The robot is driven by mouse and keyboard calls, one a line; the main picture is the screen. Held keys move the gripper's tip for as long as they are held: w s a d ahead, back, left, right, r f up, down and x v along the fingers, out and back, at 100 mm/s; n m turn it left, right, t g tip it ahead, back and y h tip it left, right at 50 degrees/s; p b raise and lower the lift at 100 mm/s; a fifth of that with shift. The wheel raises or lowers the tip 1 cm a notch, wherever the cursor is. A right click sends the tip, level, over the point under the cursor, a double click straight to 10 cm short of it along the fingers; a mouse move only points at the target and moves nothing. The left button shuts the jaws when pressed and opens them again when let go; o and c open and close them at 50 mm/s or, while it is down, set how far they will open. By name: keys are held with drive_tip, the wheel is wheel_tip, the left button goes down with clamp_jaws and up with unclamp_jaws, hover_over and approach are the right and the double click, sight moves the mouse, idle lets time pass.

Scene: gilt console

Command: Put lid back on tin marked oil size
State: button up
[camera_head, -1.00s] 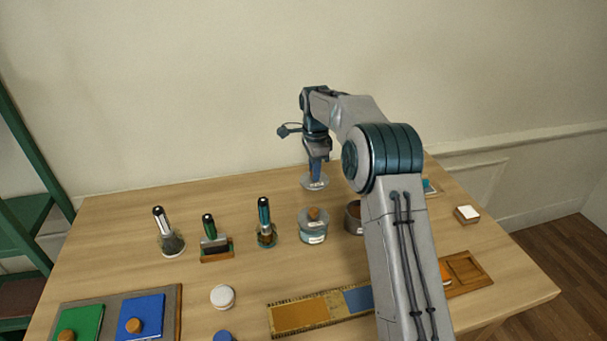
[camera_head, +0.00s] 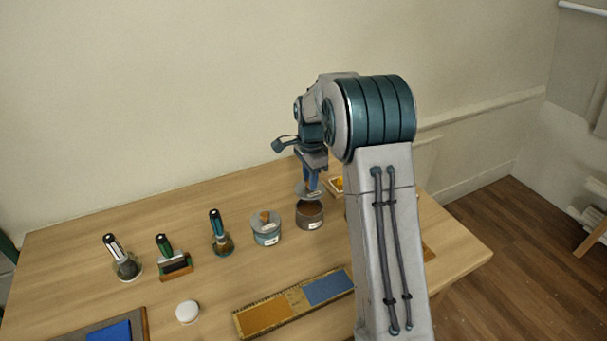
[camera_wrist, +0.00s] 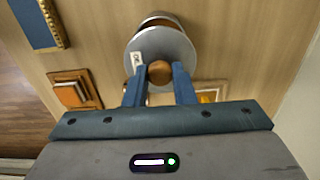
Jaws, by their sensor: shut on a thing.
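My gripper (camera_head: 311,186) is shut on the wooden knob (camera_wrist: 160,72) of a round grey lid. The lid (camera_wrist: 185,48) carries a small white label, too small to read surely. In the head view the lid (camera_head: 303,191) hangs just above an open tin (camera_head: 310,218) with a brown inside and a pale label on its front. In the wrist view the lid hides most of the tin; its far rim (camera_wrist: 160,17) shows past the lid's edge, so the two look offset there. I cannot tell whether they touch.
A blue-grey lidded tin (camera_head: 266,230) stands close left of the open tin. Further left are several brushes in holders (camera_head: 221,235). In front lie a long tray with orange and blue panels (camera_head: 295,302) and a white round piece (camera_head: 188,311). A small wooden tray (camera_head: 335,186) lies behind.

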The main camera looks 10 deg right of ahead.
drive_tip(key=shift+f+b, duration=1.9)
drive_tip(key=shift+f, duration=1.2)
drive_tip(key=shift+f, duration=0.15)
drive_tip(key=o, duration=1.5)
drive_tip(key=shift+r+p, duration=2.2)
drive_tip(key=shift+r, duration=1.35)
